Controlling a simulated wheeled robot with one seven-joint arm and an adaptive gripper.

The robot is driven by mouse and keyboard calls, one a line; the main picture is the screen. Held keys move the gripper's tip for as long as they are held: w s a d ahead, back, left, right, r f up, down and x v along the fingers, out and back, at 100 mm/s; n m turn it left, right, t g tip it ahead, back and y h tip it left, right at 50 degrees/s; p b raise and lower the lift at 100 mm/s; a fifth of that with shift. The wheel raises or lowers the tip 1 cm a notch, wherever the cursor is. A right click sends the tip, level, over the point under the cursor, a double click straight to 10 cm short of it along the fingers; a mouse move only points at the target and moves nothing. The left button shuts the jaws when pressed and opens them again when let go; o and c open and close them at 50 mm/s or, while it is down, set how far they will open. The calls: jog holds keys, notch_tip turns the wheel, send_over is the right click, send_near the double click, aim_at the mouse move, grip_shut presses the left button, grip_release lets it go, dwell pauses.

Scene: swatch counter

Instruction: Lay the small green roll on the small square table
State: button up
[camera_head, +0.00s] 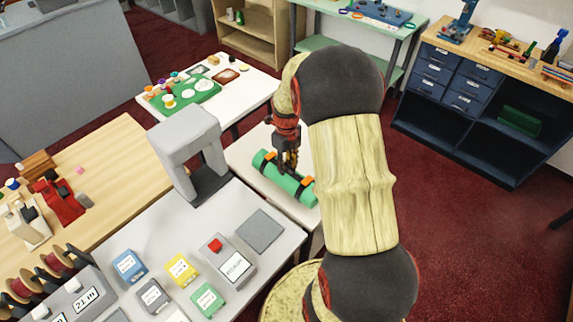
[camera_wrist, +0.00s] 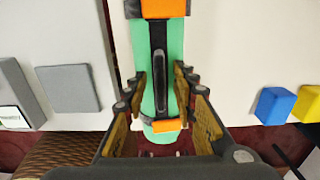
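The small green roll (camera_head: 283,179) has orange straps and lies across a small white square table (camera_head: 303,214). In the wrist view the roll (camera_wrist: 143,50) runs up the middle, with a dark handle (camera_wrist: 159,82) along its top. Its near end reaches the table's edge. My gripper (camera_head: 289,165) points down over the middle of the roll. In the wrist view my gripper (camera_wrist: 160,82) is open, its fingertips on either side of the handle with gaps between. My arm hides part of the table in the head view.
A grey counter (camera_head: 282,237) with coloured swatch boxes and a grey arch-shaped stand (camera_head: 188,150) is close on the left. A white table (camera_head: 245,83) with a green mat stands behind. Red floor (camera_head: 450,230) is clear at right.

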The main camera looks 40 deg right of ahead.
notch_tip(320, 180, up, 12)
jog(key=p, duration=0.3)
jog(key=a+r+n+t, duration=0.1)
jog(key=a+r+n, duration=0.7)
jog(key=s+a+r+n+t, duration=0.2)
jog(key=s+a+r+n, duration=0.2)
jog(key=n, duration=0.9)
jog(key=s+a+r+n+t, duration=0.2)
jog(key=s+a+r+n, duration=0.3)
jog(key=s+a+n, duration=0.5)
jog(key=a+n, duration=0.4)
jog(key=a, duration=0.1)
jog(key=shift+s+r+t, duration=0.2)
jog(key=shift+r+t, duration=0.05)
jog(key=shift+t, duration=0.05)
